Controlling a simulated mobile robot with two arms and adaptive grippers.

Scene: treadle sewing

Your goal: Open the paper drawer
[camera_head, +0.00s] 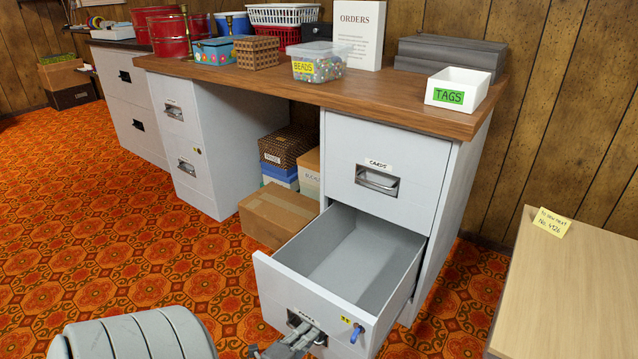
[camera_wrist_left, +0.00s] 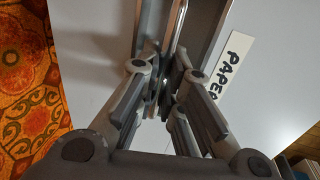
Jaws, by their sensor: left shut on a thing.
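The paper drawer (camera_head: 350,262) is the lower drawer of the grey cabinet under the desk's right end. It stands pulled well out, and its grey inside is empty. Its front carries a metal handle (camera_head: 318,338) and a PAPER label, clear in the left wrist view (camera_wrist_left: 238,62). My left gripper (camera_head: 300,338) is shut on the handle at the drawer front; the left wrist view shows its fingers closed around the handle bar (camera_wrist_left: 176,30). The fingers partly hide the handle. My right gripper is not in view.
The CARDS drawer (camera_head: 387,185) above is shut. A cardboard box (camera_head: 277,214) stands left of the drawer. A pale wooden table (camera_head: 575,290) is at right. Patterned carpet (camera_head: 120,230) lies open at left.

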